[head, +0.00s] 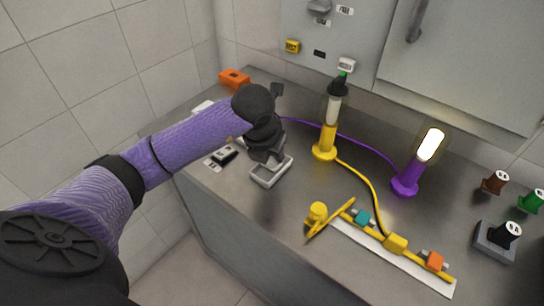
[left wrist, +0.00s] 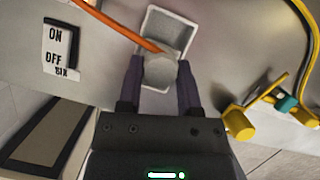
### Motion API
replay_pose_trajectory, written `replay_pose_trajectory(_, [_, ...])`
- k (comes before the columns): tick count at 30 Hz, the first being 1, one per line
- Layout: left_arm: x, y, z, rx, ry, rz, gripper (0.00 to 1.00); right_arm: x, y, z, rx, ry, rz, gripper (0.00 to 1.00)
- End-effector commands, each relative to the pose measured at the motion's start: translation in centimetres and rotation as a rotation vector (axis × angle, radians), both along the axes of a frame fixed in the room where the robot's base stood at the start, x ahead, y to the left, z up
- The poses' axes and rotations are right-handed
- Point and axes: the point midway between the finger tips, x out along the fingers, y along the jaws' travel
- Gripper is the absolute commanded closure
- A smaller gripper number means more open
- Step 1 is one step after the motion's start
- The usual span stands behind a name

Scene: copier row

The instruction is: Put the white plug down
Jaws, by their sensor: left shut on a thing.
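My left gripper (head: 266,156) is shut on the white plug (left wrist: 160,73), which shows pale grey between the two fingers in the left wrist view. An orange cord (left wrist: 125,27) runs from the plug to the upper left. A shallow light grey tray (head: 270,178) lies on the counter right below the gripper. In the left wrist view the tray (left wrist: 190,36) is just beyond the fingertips, partly behind the plug. I cannot tell whether the plug touches the tray. In the head view the gripper hides most of the plug. My right gripper is not in view.
An ON/OFF switch (left wrist: 60,48) lies left of the tray. A yellow-based lamp (head: 325,150) and a lit purple lamp (head: 405,185) stand to the right, with cords on the steel counter (head: 300,195). A yellow bar (head: 370,229) with coloured blocks lies near the front edge.

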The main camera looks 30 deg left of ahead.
Motion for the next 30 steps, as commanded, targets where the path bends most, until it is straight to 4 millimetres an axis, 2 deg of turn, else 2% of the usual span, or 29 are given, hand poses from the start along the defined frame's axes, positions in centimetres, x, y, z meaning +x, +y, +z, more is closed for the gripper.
replay_pose_trajectory(3, [0.0, 0.0, -0.2, 0.000, -0.002, 0.000, 1.00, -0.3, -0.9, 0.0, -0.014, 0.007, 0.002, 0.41])
replay_pose_trajectory(9, [0.0, 0.0, -0.6, 0.000, -0.001, 0.000, 1.00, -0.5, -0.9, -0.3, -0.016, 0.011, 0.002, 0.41])
replay_pose_trajectory(10, [0.0, 0.0, -0.6, 0.000, -0.001, 0.000, 0.53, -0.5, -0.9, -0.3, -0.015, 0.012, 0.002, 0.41])
replay_pose_trajectory(15, [0.0, 0.0, -0.5, 0.000, -0.001, 0.000, 0.20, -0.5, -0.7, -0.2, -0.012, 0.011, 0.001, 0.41])
replay_pose_trajectory(23, [0.0, 0.0, -0.3, 0.000, -0.002, 0.000, 0.20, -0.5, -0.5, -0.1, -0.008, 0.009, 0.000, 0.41])
replay_pose_trajectory(26, [-0.2, 0.0, 1.0, 0.000, -0.005, 0.000, 0.20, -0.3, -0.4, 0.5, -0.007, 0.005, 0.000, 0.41])
replay_pose_trajectory(30, [-1.5, -0.2, 5.0, 0.003, -0.009, -0.003, 0.20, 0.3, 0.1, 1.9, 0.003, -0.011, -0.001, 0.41])
